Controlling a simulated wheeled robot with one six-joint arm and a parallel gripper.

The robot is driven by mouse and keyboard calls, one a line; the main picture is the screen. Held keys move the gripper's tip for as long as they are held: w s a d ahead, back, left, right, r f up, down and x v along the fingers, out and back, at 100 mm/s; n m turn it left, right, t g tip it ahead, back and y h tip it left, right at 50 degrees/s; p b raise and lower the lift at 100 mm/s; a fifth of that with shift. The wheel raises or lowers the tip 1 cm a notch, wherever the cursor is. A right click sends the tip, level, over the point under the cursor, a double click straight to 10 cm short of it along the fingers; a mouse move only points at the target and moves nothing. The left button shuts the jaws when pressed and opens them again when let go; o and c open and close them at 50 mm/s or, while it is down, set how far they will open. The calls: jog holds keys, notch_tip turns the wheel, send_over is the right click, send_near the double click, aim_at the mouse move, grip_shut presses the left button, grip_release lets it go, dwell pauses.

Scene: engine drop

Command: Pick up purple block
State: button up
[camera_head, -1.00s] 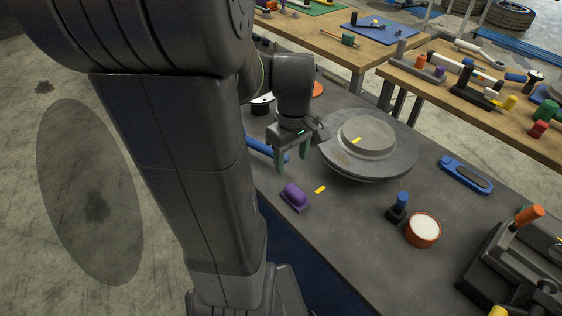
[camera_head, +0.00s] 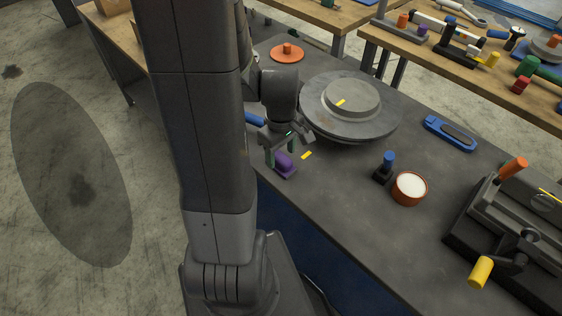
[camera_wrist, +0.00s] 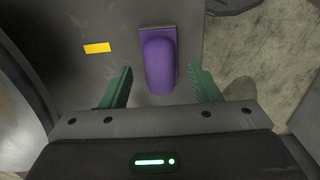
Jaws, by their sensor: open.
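The purple block (camera_head: 284,163) has a rounded top on a flat base and sits on the dark workbench (camera_head: 330,205) near its front edge. In the wrist view the purple block (camera_wrist: 159,62) lies ahead of and between the two green fingers. My gripper (camera_head: 281,154) is open, just above and beside the block, with a finger to its left in the head view. In the wrist view my gripper (camera_wrist: 160,88) shows a clear gap on each side of the block. Whether a finger touches it cannot be told.
A large grey disc (camera_head: 372,119) lies behind the gripper. A yellow strip (camera_head: 306,155) is beside the block. A blue-topped piece (camera_head: 387,166), a round orange-rimmed container (camera_head: 409,188) and a vise-like machine (camera_head: 500,228) stand to the right. The bench's front middle is clear.

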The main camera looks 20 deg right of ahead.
aim_at(281, 156)
jog(key=shift+f, duration=1.05)
jog(key=c, duration=1.2)
jog(key=shift+r, duration=0.1)
notch_tip(281, 156, up, 10)
jog(key=shift+f+p, duration=0.1)
jog(key=shift+p, duration=0.45)
